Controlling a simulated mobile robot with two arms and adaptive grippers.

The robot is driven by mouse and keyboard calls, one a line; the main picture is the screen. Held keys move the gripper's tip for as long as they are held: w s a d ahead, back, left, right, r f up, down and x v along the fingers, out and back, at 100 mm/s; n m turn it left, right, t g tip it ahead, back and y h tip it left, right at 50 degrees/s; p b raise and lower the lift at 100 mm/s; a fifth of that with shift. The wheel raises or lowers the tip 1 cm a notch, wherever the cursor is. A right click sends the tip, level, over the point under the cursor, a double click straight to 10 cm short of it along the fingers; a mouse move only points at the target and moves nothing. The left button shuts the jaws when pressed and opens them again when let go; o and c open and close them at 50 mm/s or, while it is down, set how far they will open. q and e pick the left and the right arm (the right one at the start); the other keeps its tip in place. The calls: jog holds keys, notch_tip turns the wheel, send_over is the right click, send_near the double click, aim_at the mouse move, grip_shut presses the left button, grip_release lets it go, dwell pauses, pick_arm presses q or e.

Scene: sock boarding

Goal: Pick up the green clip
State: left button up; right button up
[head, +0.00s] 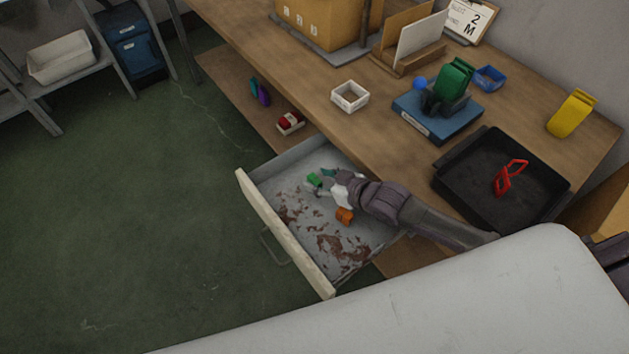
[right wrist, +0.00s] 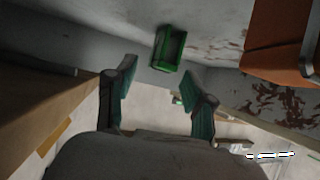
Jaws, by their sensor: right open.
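The small green clip (head: 314,180) lies in the open drawer (head: 283,236), towards its far left part. It also shows in the right wrist view (right wrist: 169,48), just beyond the fingertips and between their lines. My right gripper (head: 323,182) reaches into the drawer from the right, close beside the clip. In the right wrist view its two fingers (right wrist: 159,82) are spread with nothing between them. I cannot tell whether a finger touches the clip. My left gripper is not in view.
An orange block (head: 344,215) lies in the drawer near my wrist, among brown flakes. The drawer walls and tabletop edge surround the arm. On the table are a larger green object (head: 455,76) on a blue stand, a yellow clip (head: 570,114) and a black tray (head: 470,202) holding a red clip (head: 510,177).

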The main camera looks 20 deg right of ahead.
aim_at(316, 179)
jog(key=x, duration=0.5)
jog(key=shift+w+d+f, duration=0.1)
jog(key=shift+f, duration=0.1)
jog(key=c, duration=0.9)
